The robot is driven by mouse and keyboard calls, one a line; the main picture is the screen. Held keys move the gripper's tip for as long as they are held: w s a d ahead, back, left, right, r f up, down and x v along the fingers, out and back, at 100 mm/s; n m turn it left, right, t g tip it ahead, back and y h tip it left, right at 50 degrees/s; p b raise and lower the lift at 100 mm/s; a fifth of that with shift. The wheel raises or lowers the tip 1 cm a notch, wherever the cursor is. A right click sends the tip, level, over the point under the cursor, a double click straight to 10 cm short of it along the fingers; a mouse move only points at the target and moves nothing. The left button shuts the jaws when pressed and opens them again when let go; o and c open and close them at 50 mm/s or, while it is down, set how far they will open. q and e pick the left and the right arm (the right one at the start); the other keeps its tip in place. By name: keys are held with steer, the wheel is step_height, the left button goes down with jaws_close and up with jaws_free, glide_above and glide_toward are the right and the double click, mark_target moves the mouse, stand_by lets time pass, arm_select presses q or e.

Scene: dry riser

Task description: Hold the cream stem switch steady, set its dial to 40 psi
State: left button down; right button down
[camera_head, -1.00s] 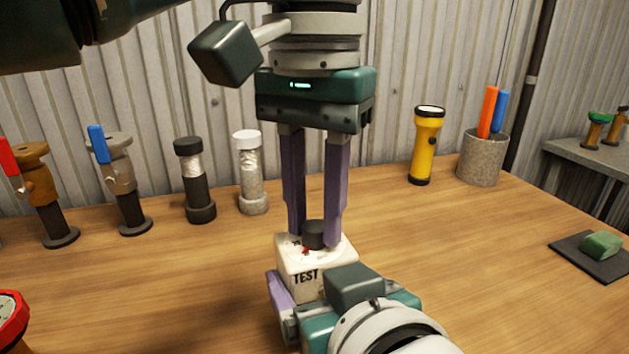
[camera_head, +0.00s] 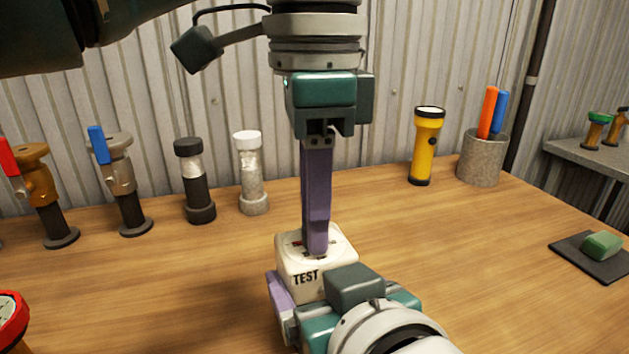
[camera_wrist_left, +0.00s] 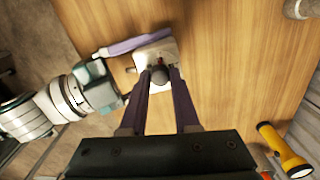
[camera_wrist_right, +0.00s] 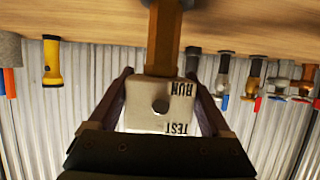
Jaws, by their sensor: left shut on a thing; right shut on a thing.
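The cream stem switch (camera_head: 290,262) is a small box with "TEST" lettering, near the middle of the table in the head view. In the right wrist view the switch (camera_wrist_right: 145,117) also shows "RUN" and a dark round spot. My right gripper (camera_wrist_right: 160,88) is shut on the switch's sides. My left gripper (camera_head: 316,248) points straight down from above and is shut on the dark dial (camera_wrist_left: 159,75) on top. In the head view the fingers line up and hide the dial. Red marks show beside it, but the scale is too small to read.
Behind stand two valves with a red handle (camera_head: 10,157) and a blue handle (camera_head: 98,144), two cylinders (camera_head: 194,180) (camera_head: 250,175), a yellow flashlight (camera_head: 426,145) and a pen cup (camera_head: 480,160). A red-rimmed gauge (camera_head: 12,318) is front left.

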arm_select(q)
steer(key=m, duration=0.6)
steer(key=shift+m, duration=0.3)
arm_select(e)
steer(key=shift+f, duration=0.1)
arm_select(q)
steer(key=m, duration=1.1)
steer(key=shift+m, duration=0.4)
steer(key=m, duration=0.5)
steer(key=c, duration=0.6)
jaws_free()
step_height(320, 180, up, 12)
steer(key=shift+r, duration=0.1)
